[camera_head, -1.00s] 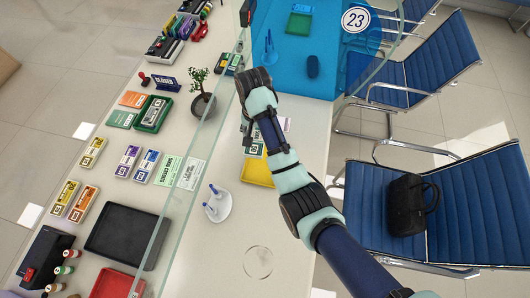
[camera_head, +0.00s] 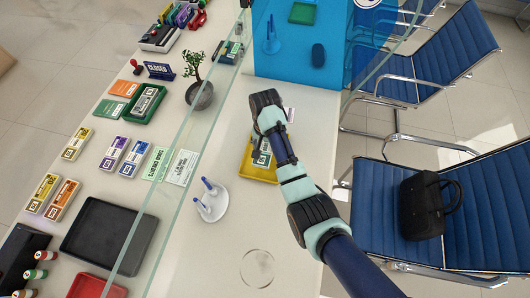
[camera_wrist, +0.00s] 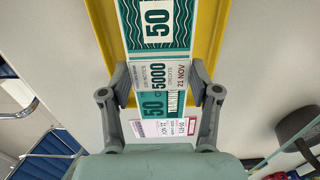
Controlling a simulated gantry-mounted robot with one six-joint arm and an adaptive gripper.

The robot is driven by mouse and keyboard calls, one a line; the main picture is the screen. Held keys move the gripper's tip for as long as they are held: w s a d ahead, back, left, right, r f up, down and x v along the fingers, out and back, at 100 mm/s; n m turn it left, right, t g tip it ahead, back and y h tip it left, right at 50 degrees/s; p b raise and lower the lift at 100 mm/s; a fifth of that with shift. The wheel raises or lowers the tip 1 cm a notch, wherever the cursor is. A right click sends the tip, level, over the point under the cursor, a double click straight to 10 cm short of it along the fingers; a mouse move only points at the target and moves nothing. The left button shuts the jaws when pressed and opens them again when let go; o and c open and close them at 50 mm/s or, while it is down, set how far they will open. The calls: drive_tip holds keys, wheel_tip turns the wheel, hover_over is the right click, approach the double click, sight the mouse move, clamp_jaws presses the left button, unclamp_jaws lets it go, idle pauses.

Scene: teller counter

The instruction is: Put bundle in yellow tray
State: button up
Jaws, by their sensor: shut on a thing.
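The bundle (camera_wrist: 158,25) is a banded stack of teal and white notes marked 50. In the wrist view it lies between the fingers of my gripper (camera_wrist: 160,78), which is shut on it at the paper band. The yellow tray (camera_wrist: 207,35) shows below and on both sides of the bundle. In the head view the bundle (camera_head: 264,157) is over the middle of the yellow tray (camera_head: 257,173), under my gripper (camera_head: 258,148). I cannot tell whether it touches the tray floor. My wrist partly hides the tray's far end.
A glass screen (camera_head: 180,130) runs along the counter left of the tray. A white pen stand (camera_head: 211,204) is in front of the tray. A blue panel (camera_head: 295,60) stands behind. Beyond the glass are a green tray (camera_head: 147,115) and a black tray (camera_head: 108,235).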

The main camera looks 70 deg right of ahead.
sight(265, 151)
drive_tip(key=shift+f+b, duration=0.65)
drive_tip(key=shift+f, duration=1.4)
drive_tip(key=shift+f, duration=0.15)
drive_tip(key=o, duration=1.3)
wheel_tip(265, 151, up, 12)
drive_tip(key=p, duration=0.3)
drive_tip(key=shift+p, duration=0.4)
